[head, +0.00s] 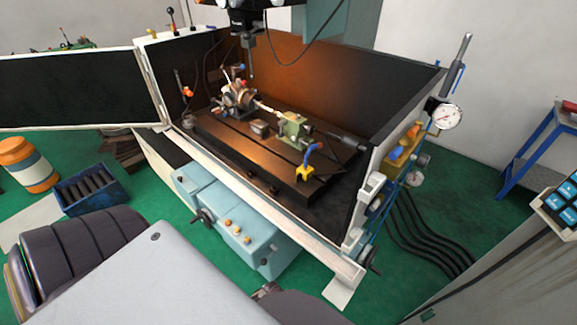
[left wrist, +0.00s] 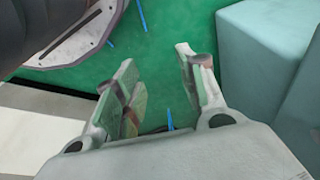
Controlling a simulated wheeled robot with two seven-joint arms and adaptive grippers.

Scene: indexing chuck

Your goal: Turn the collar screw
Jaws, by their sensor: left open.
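The indexing chuck (head: 238,96) sits at the left end of the dark slotted bed inside the open machine enclosure. A shiny rod (head: 266,108) points from it toward a green tailstock block (head: 293,129). The collar screw is too small to make out. A blue-handled tool with a yellow lower part (head: 305,170) stands at the bed's front right. My left gripper (left wrist: 157,80) shows only in the left wrist view. It is open and empty, above the green floor and away from the chuck. My right gripper is not in view.
A machine head (head: 249,42) hangs above the chuck. A dial gauge (head: 446,116) and several hoses are at right. A blue crate (head: 92,189) and orange drum (head: 27,163) stand left.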

